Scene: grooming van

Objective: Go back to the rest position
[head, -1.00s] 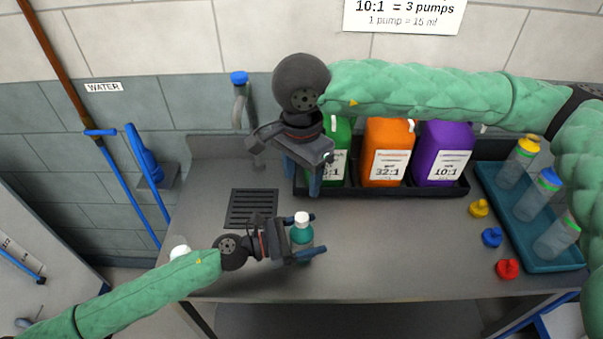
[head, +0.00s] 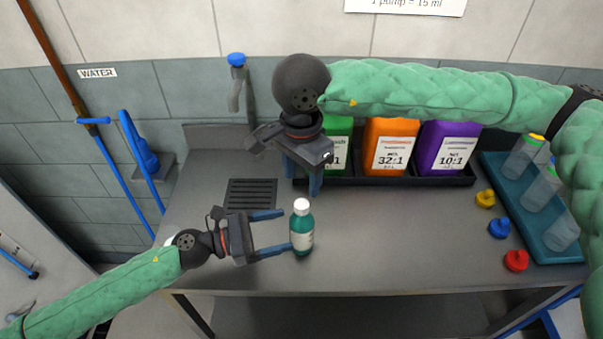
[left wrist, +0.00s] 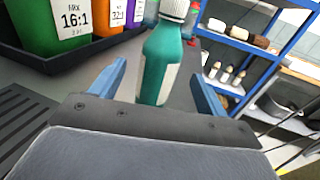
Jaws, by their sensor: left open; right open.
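My left gripper (head: 268,232) is open and empty, low over the counter at the left. A teal bottle with a white cap (head: 301,232) stands upright on the counter just beyond its fingertips. In the left wrist view the bottle (left wrist: 160,62) stands ahead, between the lines of the two open blue fingers. My right gripper (head: 302,178) is open and points down in front of the green jug (head: 338,143), hiding part of it.
A black tray (head: 400,182) holds the green, orange (head: 389,147) and purple (head: 446,147) jugs. A blue tray (head: 556,247) holds clear bottles. Yellow (head: 485,198), blue (head: 499,228) and red (head: 516,260) caps lie beside it. A tap (head: 237,85) and drain grate (head: 250,194) are at left.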

